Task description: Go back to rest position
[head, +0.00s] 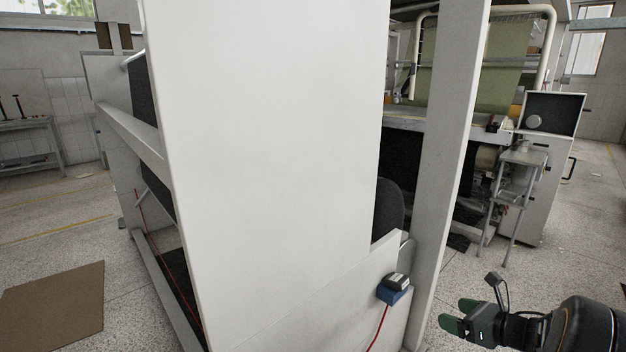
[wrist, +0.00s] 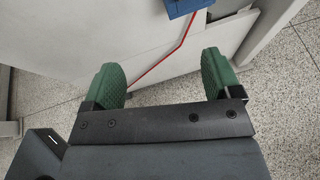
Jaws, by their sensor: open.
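My gripper (head: 458,316) is at the lower right of the head view, with its arm coming in from the right edge. Its two green fingers stand wide apart in the wrist view (wrist: 163,82), with nothing between them. The gripper is open and empty. It is to the right of a small blue and black box (head: 394,288) on the white machine panel, apart from it. The blue part of this box (wrist: 186,7) shows at the top of the wrist view. A red cable (head: 379,328) runs down from it.
A large white machine cabinet (head: 265,130) fills the middle of the head view. A white post (head: 452,130) stands right of it. A grey step stand (head: 515,190) is behind at right. A brown board (head: 55,305) lies on the floor at left. Speckled floor (head: 585,220) is open at right.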

